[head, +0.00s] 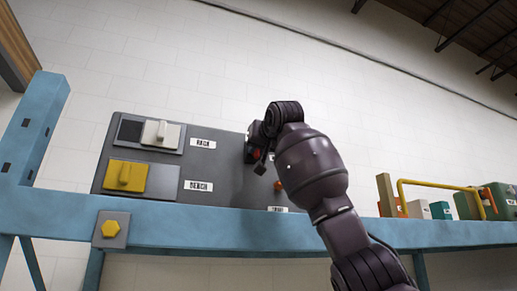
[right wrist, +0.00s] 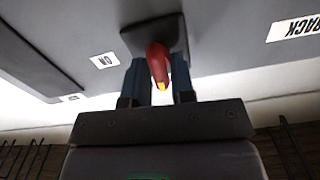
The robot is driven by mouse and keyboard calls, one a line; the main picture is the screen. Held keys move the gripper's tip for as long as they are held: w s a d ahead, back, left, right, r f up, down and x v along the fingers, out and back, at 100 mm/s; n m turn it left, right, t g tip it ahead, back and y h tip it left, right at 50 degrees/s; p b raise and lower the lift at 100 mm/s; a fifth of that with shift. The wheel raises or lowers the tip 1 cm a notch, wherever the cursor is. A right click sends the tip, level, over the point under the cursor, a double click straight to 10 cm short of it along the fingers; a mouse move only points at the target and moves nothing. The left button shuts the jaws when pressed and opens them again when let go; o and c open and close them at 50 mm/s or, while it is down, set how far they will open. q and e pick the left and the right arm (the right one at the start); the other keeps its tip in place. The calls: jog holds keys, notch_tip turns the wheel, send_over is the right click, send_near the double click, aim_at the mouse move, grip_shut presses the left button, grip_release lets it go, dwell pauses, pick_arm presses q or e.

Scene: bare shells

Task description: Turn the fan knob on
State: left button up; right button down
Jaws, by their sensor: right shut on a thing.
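A grey control panel (head: 228,172) stands on the blue rack. My right gripper (head: 258,152) is at the panel's upper right part, its arm coming in from the lower right. In the head view a bit of red (head: 256,154) shows by the gripper. I cannot read a fan label. My left gripper is out of view.
A white switch (head: 160,133) and a yellow switch (head: 125,175) are on the panel's left. A yellow handle (head: 440,184) and several boxes stand at the right.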

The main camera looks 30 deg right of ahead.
pick_arm(q)
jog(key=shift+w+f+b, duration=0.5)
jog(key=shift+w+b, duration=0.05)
jog(key=shift+b, duration=0.6)
pick_arm(e)
jog(key=shift+d+f+m, duration=0.1)
jog(key=shift+f+m, duration=0.05)
jog(key=shift+m, duration=4.05)
jog(key=shift+d+f+m, duration=0.1)
jog(key=shift+m, duration=4.1)
jog(key=c, duration=1.1)
grip_release()
jog(key=shift+s, duration=0.1)
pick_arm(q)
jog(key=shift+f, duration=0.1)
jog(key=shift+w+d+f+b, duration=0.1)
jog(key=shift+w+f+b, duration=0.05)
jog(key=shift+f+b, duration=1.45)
pick_arm(e)
jog(key=shift+v, duration=5.4)
